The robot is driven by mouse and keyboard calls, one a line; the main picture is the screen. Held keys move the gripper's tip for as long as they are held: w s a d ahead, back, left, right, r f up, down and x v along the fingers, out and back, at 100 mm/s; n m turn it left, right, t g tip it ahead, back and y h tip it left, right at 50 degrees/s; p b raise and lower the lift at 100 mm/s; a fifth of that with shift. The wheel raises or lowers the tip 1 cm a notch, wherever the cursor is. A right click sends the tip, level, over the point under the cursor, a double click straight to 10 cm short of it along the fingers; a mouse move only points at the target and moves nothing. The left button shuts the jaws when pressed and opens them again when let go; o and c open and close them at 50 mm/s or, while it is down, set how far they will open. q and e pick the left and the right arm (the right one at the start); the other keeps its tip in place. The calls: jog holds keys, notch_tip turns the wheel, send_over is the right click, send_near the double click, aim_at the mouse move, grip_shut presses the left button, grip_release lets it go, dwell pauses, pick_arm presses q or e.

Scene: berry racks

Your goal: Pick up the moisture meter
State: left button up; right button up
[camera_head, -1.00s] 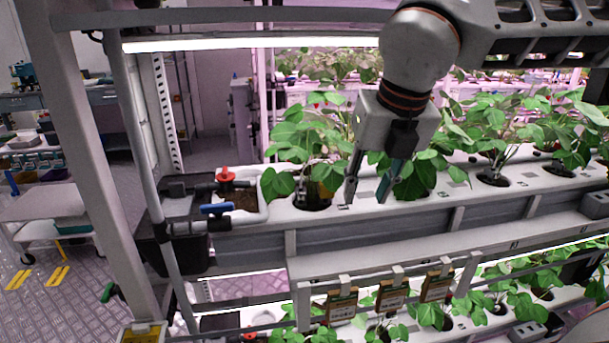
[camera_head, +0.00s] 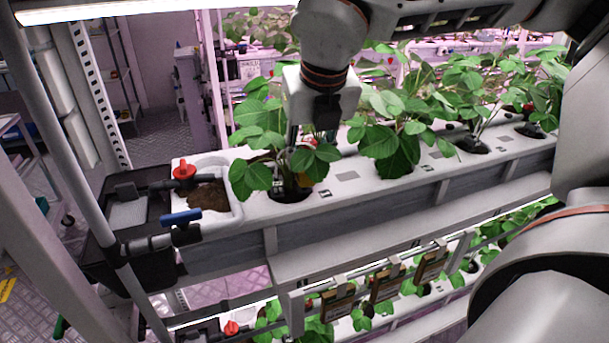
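I cannot make out the moisture meter for certain. A small yellowish patch (camera_head: 305,179) shows low among the leaves of the leftmost plant (camera_head: 250,175), but I cannot tell what it is. My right gripper (camera_head: 311,150) points down into this plant, just above its planting hole. One dark finger shows at the left. Leaves cover the fingertips, so its opening and anything between the fingers are hidden. My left gripper is not in view.
The white planter channel (camera_head: 345,187) runs to the right with several leafy plants. A white basin (camera_head: 215,162) with a red valve (camera_head: 184,170) and blue handle (camera_head: 181,217) is at its left end. Brown-framed tags (camera_head: 386,282) hang below. My arm fills the right side.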

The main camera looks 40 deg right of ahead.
aim_at(305, 164)
jog(key=shift+x, duration=1.8)
jog(key=shift+w, duration=0.2)
grip_shut()
jog(key=shift+r, duration=0.25)
